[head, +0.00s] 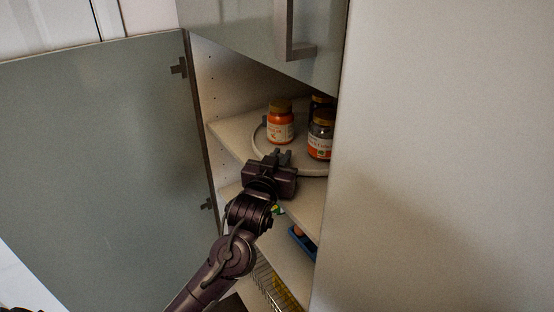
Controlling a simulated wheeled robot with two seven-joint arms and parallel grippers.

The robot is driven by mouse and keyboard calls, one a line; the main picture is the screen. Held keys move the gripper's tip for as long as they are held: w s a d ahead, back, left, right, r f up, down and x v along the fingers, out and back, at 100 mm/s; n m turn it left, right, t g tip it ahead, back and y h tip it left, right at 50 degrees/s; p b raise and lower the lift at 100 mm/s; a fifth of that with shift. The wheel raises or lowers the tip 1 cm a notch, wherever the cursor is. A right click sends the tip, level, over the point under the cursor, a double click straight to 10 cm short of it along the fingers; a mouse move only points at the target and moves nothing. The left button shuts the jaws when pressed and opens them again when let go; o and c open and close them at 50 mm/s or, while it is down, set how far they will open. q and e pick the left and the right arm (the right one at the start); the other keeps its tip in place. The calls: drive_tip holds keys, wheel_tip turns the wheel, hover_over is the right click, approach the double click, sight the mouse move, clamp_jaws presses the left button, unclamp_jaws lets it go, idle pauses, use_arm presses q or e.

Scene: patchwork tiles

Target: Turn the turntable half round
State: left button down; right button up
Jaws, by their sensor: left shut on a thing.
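The turntable (311,172) is a round, pale tray with a raised rim on a shelf inside the corner cupboard. On it stand an orange jar with a gold lid (281,127), a dark jar with an orange label (320,142) and another dark jar partly hidden behind that one. My left gripper (281,158) is at the turntable's front left edge, its jaws shut on a part of it there; the gripper hides the exact grip. The turntable's right side is hidden by the cupboard's right panel. My right gripper is not in view.
A wide grey-green door (100,165) stands open at the left. An upper door with a bar handle (290,35) hangs above the opening. A pale panel (445,160) bounds it at right. Below are a blue container (301,241) and a wire basket (270,286).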

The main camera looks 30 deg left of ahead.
use_arm(q)
drive_tip(key=shift+d+n+y, duration=0.7)
drive_tip(key=shift+d+y, duration=0.15)
drive_tip(key=shift+y, duration=0.05)
drive_tip(key=shift+y, duration=0.3)
drive_tip(key=c, duration=1.4)
unclamp_jaws()
drive_tip(key=shift+c, duration=0.2)
drive_tip(key=shift+s, duration=0.1)
